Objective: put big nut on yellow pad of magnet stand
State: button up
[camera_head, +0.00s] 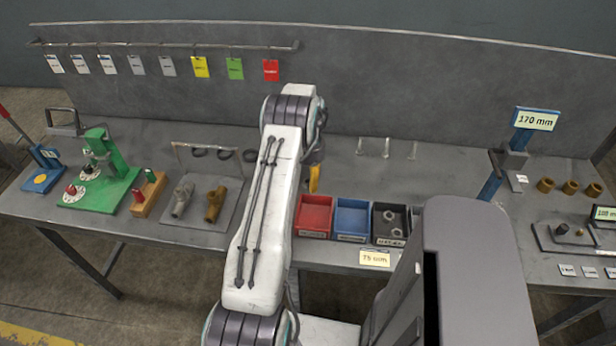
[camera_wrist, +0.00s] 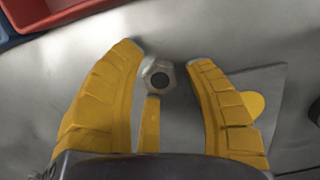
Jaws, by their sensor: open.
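In the wrist view a silver hex nut (camera_wrist: 147,66) with a dark hole lies between my open fingers, just past the tip of the middle finger. My gripper (camera_wrist: 168,56) is open around it; I cannot tell whether any finger touches it. A yellow round pad (camera_wrist: 255,103) on a grey plate (camera_wrist: 270,80) shows right of the right finger, partly hidden by it. In the head view my gripper (camera_head: 314,180) is mostly hidden by my arm, above the table behind the red bin. The nut and that plate are hidden there.
Red (camera_head: 314,234), blue (camera_head: 352,238) and dark (camera_head: 389,242) bins stand at the table's front; the dark one holds rings or nuts. A blue stand with a yellow disc (camera_head: 40,179) and a green stand (camera_head: 118,190) are at left. The table behind the bins looks mostly clear.

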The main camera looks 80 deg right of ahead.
notch_tip(320, 180, up, 12)
jog(key=d, duration=0.1)
jog(key=shift+d+b, duration=0.35)
jog(key=shift+b, duration=0.05)
